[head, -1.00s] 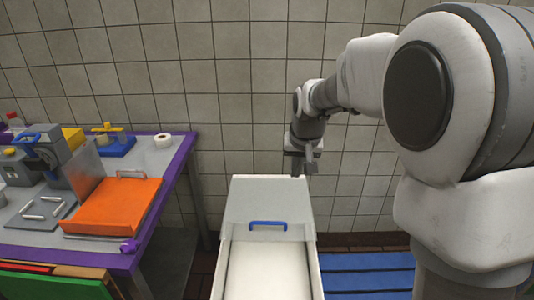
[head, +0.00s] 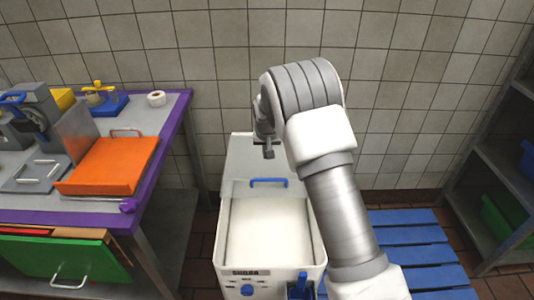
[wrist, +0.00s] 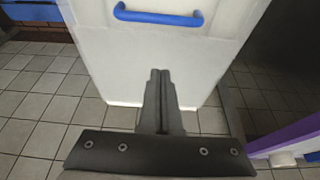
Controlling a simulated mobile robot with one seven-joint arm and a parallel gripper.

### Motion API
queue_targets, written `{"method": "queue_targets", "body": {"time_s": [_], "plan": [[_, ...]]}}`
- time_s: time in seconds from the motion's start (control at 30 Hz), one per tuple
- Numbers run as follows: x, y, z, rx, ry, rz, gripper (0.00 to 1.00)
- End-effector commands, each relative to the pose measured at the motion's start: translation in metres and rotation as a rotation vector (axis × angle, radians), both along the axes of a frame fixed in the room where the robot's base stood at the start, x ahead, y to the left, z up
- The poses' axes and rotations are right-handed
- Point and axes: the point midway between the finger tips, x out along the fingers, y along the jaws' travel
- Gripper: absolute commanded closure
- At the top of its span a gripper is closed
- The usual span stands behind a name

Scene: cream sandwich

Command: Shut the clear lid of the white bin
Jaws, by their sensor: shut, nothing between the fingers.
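The white bin (head: 272,284) stands on the floor in the middle of the head view. Its clear lid (head: 243,160) lies over the rear part of the top, and the front part is uncovered, showing pale contents. A blue handle (head: 268,182) crosses the lid's front edge; it also shows at the top of the wrist view (wrist: 158,17). My gripper (head: 268,153) is over the rear of the lid, behind the handle. In the wrist view my gripper (wrist: 160,72) has its fingers together and empty. I cannot tell whether they touch the lid.
A purple-edged table (head: 180,140) with an orange box (head: 110,168) stands left. A blue slatted platform (head: 410,240) lies right of the bin, and dark shelves (head: 500,180) stand farther right. A tiled wall (head: 400,100) is close behind the bin.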

Motion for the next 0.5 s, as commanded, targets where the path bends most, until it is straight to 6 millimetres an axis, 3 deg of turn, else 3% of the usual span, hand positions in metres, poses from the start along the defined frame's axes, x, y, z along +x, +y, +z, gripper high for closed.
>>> {"method": "queue_targets", "body": {"time_s": [0.03, 0.27, 0.5], "plan": [[0.003, -0.001, -0.014, -0.001, 0.003, 0.000, 1.00], [0.020, -0.001, -0.058, -0.001, 0.003, -0.001, 1.00], [-0.005, 0.000, -0.061, 0.001, 0.001, 0.000, 1.00]]}}
